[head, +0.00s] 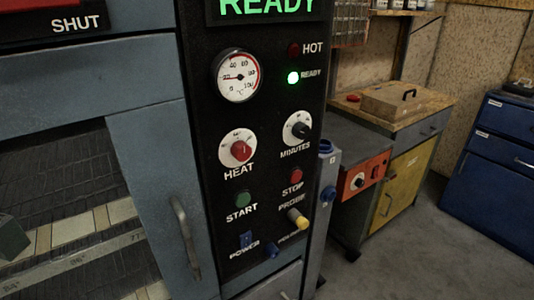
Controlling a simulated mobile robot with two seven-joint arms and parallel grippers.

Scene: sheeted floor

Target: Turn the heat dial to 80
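The heat dial (240,150) is a red knob on a round white scale plate, above the word HEAT on the black control panel (263,205). The number its pointer marks is too small to read. Above it is a round white gauge (237,76) with a red arc; its needle points left. The green ready lamp (293,78) is lit, and the display (265,8) reads READY. Neither of my grippers is in view, and nothing touches the dial.
Right of the heat dial is a black minutes dial (297,128). Below are a green start button (241,200), a red stop button (296,176), a yellow probe knob (297,219) and a blue power switch (246,240). A door handle (185,235) stands left of the panel.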

